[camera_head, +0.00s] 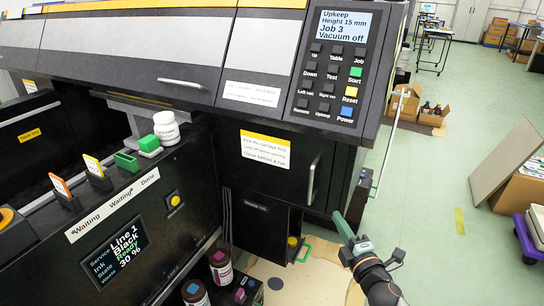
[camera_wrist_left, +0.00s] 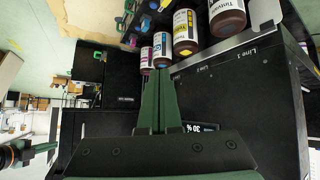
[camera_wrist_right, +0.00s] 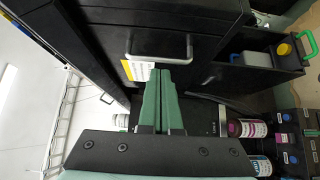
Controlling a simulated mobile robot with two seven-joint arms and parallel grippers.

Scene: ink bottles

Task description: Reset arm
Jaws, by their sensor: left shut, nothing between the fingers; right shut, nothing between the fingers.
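My right gripper (camera_head: 342,222) points up and left in front of the black printer (camera_head: 265,222), above the floor at the lower right. Its green fingers are shut and empty. In the right wrist view the closed fingertips (camera_wrist_right: 165,75) sit below a grey door handle (camera_wrist_right: 160,58); I cannot tell if they touch. My left gripper is out of the head view. In the left wrist view its fingers (camera_wrist_left: 158,78) are shut and empty, pointing toward a row of ink bottles, among them a blue-labelled one (camera_wrist_left: 162,50) and a yellow-labelled one (camera_wrist_left: 185,33).
A control panel (camera_head: 335,70) reads Job 3, Vacuum off. A brown magenta-labelled bottle (camera_head: 221,267) stands low in front. A cardboard sheet (camera_head: 507,160) leans at right; the floor between is mostly clear.

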